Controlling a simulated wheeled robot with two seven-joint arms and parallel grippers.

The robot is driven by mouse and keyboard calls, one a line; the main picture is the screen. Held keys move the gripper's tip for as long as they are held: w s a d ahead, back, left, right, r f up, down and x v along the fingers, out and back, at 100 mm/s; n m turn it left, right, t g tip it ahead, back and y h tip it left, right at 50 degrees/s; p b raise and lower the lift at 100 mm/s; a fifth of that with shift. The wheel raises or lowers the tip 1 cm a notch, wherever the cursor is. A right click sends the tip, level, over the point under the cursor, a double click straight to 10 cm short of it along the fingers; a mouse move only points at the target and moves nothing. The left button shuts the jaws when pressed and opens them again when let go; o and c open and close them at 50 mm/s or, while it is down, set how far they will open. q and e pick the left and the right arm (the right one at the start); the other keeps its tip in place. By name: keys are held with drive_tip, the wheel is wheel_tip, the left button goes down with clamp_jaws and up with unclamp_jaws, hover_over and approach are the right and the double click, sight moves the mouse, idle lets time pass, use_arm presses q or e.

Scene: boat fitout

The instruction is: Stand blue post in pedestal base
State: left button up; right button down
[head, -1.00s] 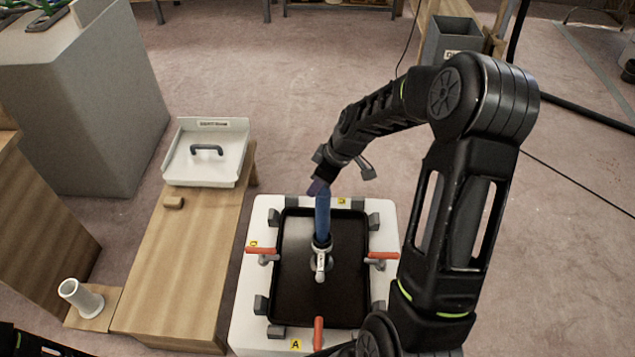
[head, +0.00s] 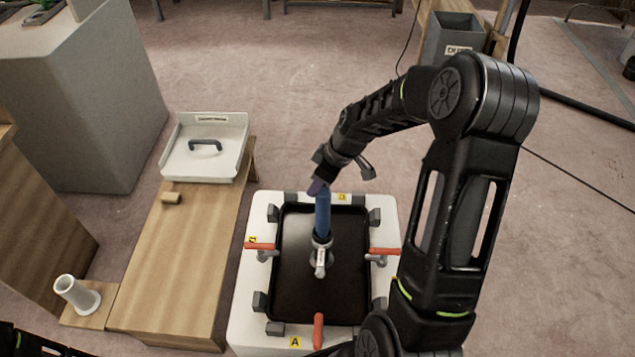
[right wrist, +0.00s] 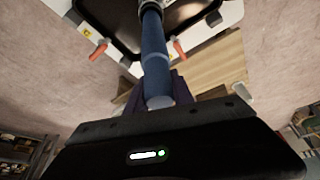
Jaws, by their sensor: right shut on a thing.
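The blue post (head: 322,213) stands roughly upright over the black panel in the head view. My right gripper (head: 319,187) is shut on its upper end. The post also shows in the right wrist view (right wrist: 154,58), running away from the jaws. At its lower end is a grey metal collar with a pale lever-like part (head: 320,262), over the middle of the panel. This looks like the pedestal base, and the post's lower end meets or enters it; how deep, I cannot tell. My left gripper is not in view.
The black panel (head: 290,295) lies in a white frame (head: 248,305) with red-handled clamps (head: 384,251) and grey blocks. To the left, a wooden bench (head: 180,275) bears a white tray (head: 175,165). A grey bin (head: 450,40) is behind.

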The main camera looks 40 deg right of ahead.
drive_tip(key=c, duration=1)
unclamp_jaws()
drive_tip(key=v, duration=0.8)
